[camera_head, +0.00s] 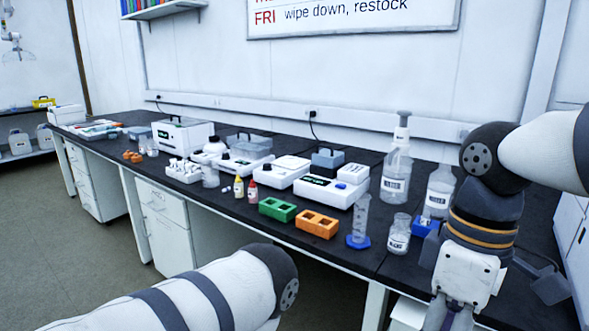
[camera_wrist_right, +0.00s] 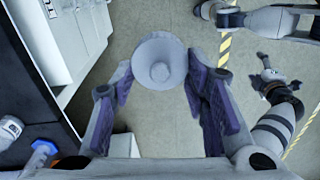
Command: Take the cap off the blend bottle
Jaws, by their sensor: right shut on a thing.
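My right gripper (camera_wrist_right: 162,68) is shut on a round pale grey piece (camera_wrist_right: 160,73) with a raised knob in its middle. I cannot tell whether this is a cap alone or the top of a bottle. It is held over the floor beside the bench. In the head view the right fingertips are cut off at the bottom edge. A tall labelled bottle with a grey top (camera_head: 396,172), a second bottle (camera_head: 440,190) and a small labelled jar (camera_head: 398,238) stand on the bench. My left gripper's fingers cannot be made out.
The dark bench (camera_head: 335,250) carries a cylinder on a blue base (camera_head: 359,240), an orange rack (camera_head: 317,223), a green rack (camera_head: 278,209) and white instruments (camera_head: 333,190). A blue holder (camera_head: 424,227) sits near the right bottles. The floor (camera_wrist_right: 180,120) below the right gripper is clear.

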